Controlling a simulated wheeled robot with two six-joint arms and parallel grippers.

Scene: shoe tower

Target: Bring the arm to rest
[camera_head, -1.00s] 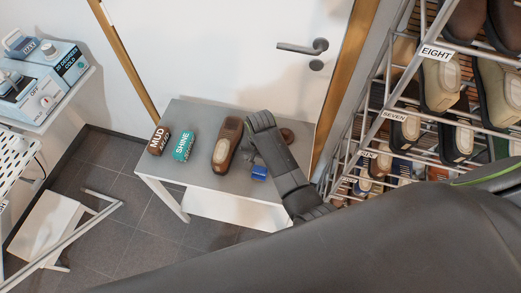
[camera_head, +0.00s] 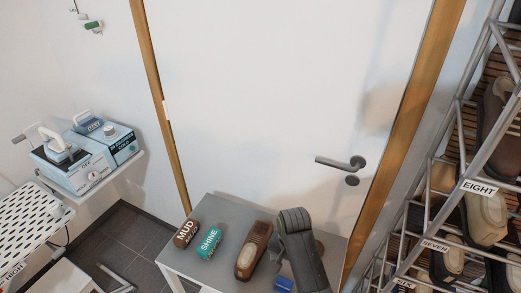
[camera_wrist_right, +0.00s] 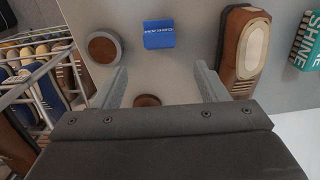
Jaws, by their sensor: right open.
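My right gripper (camera_wrist_right: 160,84) is open and empty above the right part of the small grey table (camera_head: 228,208). Its two fingers stand wide apart in the right wrist view. In the head view my right wrist (camera_head: 302,250) shows above the table, but its fingertips are hidden. A brown shoe (camera_head: 254,250) lies on the table to its left. A blue block (camera_head: 284,284) lies partly behind the wrist. In the right wrist view a round brown-topped piece (camera_wrist_right: 103,47) and a smaller brown disc (camera_wrist_right: 147,100) lie near the fingers. My left gripper is not in view.
A brown MUD box (camera_head: 186,234) and a teal SHINE box (camera_head: 209,242) stand on the table's left. A shoe rack (camera_head: 440,180) rises close on the right. A door with a handle (camera_head: 342,162) is behind. Blue-and-white devices (camera_head: 92,155) stand on a left shelf.

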